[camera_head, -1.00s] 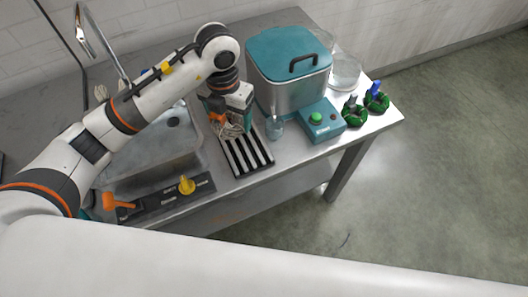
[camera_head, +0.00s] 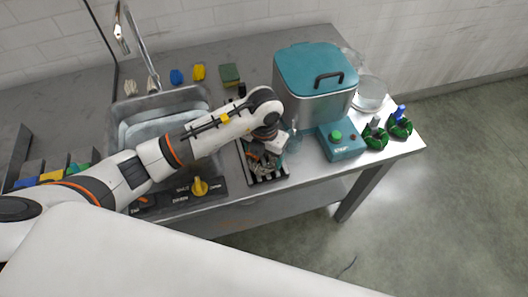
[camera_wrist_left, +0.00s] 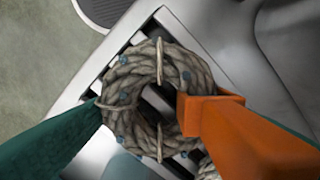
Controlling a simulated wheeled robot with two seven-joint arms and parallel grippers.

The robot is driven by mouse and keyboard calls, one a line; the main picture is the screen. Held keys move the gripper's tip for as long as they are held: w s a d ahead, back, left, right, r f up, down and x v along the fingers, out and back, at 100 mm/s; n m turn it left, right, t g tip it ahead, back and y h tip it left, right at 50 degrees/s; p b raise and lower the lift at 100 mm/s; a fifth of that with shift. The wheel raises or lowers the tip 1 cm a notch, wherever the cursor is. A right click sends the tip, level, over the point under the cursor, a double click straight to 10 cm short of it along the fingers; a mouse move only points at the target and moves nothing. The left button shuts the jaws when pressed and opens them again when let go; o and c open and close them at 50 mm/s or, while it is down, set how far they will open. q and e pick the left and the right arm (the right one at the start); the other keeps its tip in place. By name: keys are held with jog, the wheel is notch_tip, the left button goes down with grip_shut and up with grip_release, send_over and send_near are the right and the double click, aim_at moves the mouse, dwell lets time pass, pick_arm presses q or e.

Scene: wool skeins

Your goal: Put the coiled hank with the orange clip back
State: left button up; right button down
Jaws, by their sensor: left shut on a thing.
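The coiled hank (camera_wrist_left: 125,75) is a grey-beige ring of twisted wool with blue flecks and pale ties. The hank is over the black-and-white slatted rack (camera_head: 268,178), which also shows in the left wrist view (camera_wrist_left: 150,28). I cannot tell whether the hank touches the slats. My right gripper is not in view.
A pot with a teal lid (camera_head: 315,68) stands behind the rack. A teal control box (camera_head: 342,148), a small flask (camera_head: 294,140) and two green coils (camera_head: 376,138) are to the right. The sink (camera_head: 135,108) and a yellow knob (camera_head: 199,187) are left.

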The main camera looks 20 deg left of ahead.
aim_at(264, 156)
pick_arm(q)
jog(key=shift+f, duration=0.15)
jog(key=o, duration=1)
jog(key=shift+r, duration=0.25)
jog(key=shift+w+r, duration=0.1)
jog(key=shift+r, duration=0.15)
notch_tip(264, 156, up, 11)
jog(key=shift+r+b, duration=0.2)
jog(key=shift+b, duration=0.6)
jog(key=shift+f, duration=0.1)
